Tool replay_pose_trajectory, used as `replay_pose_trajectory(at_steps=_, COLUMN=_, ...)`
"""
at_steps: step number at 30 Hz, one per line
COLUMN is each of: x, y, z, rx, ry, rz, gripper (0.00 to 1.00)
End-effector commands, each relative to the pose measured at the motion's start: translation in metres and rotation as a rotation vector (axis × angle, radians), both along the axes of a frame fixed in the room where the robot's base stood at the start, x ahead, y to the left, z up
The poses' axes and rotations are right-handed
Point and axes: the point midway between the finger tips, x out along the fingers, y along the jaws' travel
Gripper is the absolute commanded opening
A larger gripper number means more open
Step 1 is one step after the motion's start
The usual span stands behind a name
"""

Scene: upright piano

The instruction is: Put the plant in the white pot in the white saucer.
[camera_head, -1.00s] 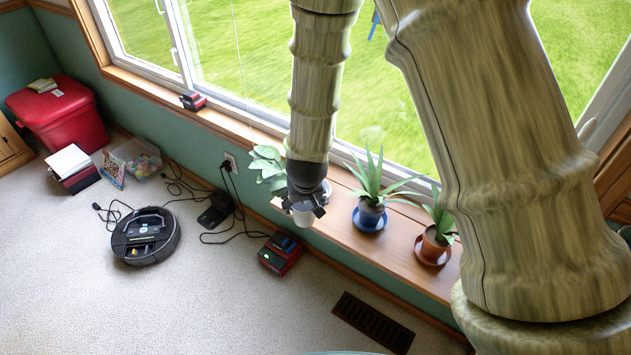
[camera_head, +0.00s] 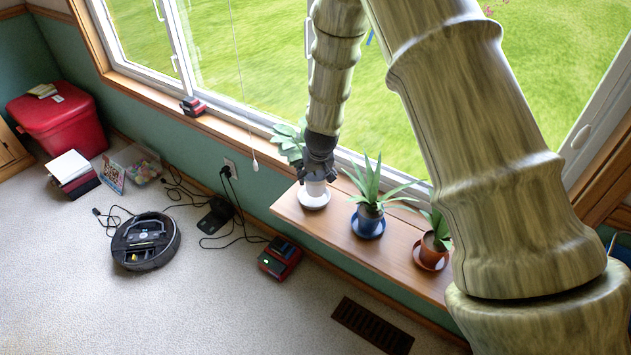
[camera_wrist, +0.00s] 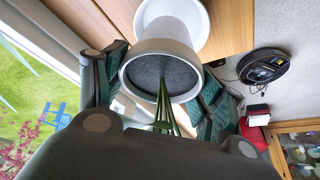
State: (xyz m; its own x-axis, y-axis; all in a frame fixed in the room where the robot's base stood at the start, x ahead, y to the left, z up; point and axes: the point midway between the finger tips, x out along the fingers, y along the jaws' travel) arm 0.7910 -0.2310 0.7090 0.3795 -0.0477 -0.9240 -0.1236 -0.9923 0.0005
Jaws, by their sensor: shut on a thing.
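My gripper (camera_head: 318,172) is shut on the plant in the white pot (camera_head: 315,187), which is upright, and its green leaves (camera_head: 289,142) show behind my arm. The white saucer (camera_head: 313,201) lies on the wooden shelf right under the pot. In the wrist view the pot (camera_wrist: 172,46) hangs between my fingers with its dark soil and stems showing, and its base overlaps the saucer (camera_wrist: 202,30). I cannot tell whether the base touches the saucer.
A plant in a blue pot (camera_head: 368,215) on a blue saucer stands on the shelf (camera_head: 390,245) to the right. Beyond it is a plant in a terracotta pot (camera_head: 434,247). The window (camera_head: 240,60) is close behind the shelf.

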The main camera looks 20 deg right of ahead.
Motion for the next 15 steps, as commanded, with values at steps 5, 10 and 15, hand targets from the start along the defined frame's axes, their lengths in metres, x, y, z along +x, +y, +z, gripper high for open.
replay_pose_trajectory(at_steps=5, x=-0.001, y=0.000, z=-0.018, rx=0.001, ry=0.001, rz=-0.001, gripper=0.35)
replay_pose_trajectory(at_steps=10, x=0.000, y=0.000, z=-0.032, rx=0.000, ry=-0.001, rz=0.000, gripper=0.35)
replay_pose_trajectory(at_steps=15, x=0.000, y=0.001, z=-0.033, rx=-0.001, ry=-0.001, rz=0.001, gripper=0.35)
